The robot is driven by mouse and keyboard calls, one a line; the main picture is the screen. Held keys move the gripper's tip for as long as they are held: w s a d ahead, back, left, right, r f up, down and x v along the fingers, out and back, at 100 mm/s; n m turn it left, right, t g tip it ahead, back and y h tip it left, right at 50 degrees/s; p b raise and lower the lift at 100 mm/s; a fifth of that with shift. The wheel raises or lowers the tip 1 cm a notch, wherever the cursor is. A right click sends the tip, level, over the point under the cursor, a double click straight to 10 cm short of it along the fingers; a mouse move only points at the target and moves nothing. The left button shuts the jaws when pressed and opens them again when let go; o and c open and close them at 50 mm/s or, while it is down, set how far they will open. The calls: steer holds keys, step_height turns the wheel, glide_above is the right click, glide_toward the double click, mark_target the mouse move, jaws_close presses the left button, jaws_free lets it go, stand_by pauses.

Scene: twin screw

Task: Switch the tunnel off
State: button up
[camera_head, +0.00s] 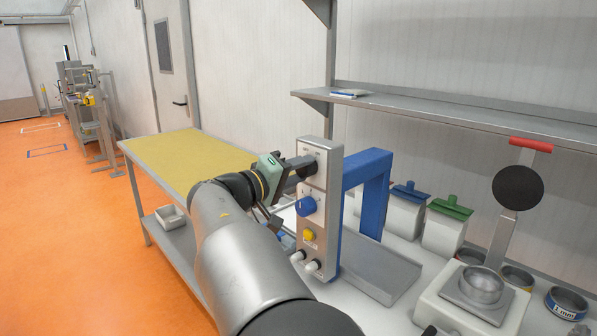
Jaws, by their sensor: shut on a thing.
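The tunnel is a blue arch (367,172) joined to an upright light-grey control panel (333,225), with a grey tray (385,278) beneath. The panel carries a dark knob (309,171) near its top, a blue knob (306,206) below it, a yellow button (309,236) lower down, and two white-tipped fittings at the bottom. My gripper (300,165) reaches in from the left at the panel's upper face. It is shut on the dark knob, whose shape and angle are mostly hidden by the fingers.
A yellow-topped table (190,160) stands behind on the left. White bins with a blue lid (410,192) and a green lid (450,208) stand right of the arch. A press-like device (470,292) is at front right. A shelf (450,112) hangs above the bench.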

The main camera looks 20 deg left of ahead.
stand_by(0.3)
steer(key=o, duration=1)
steer(key=shift+s, duration=0.1)
steer(key=b+v, duration=0.3)
steer(key=v, duration=1.4)
steer(key=shift+s+a, duration=0.1)
steer(key=w+d+f+g, duration=0.3)
steer(key=w+d, duration=0.1)
steer(key=d, duration=0.3)
steer(key=w+d+f+g, duration=0.2)
steer(key=w+d+f, duration=0.1)
steer(key=d, duration=0.4)
steer(key=s+d+f+m+g+y, duration=0.1)
steer(key=d+f+g, duration=0.2)
steer(key=d+f, duration=0.35)
steer(key=s+d+f+g+y, duration=0.1)
steer(key=d+f+g, duration=0.2)
steer(key=d, duration=0.7)
steer(key=s+d+f+m+g+y, duration=0.1)
steer(key=s+d+f+m+y, duration=0.1)
steer(key=s+d+f, duration=0.2)
steer(key=s+d+f+m+g+y+p, duration=0.1)
steer(key=s+d+f, duration=0.3)
steer(key=s, duration=0.6)
steer(key=s+d+f+m+g+y, duration=0.2)
steer(key=s+d+f+y, duration=0.2)
steer(key=s+f, duration=0.1)
steer(key=shift+s+d+m+p, duration=0.2)
steer(key=shift+s+m+p, duration=0.1)
steer(key=shift+s, duration=0.6)
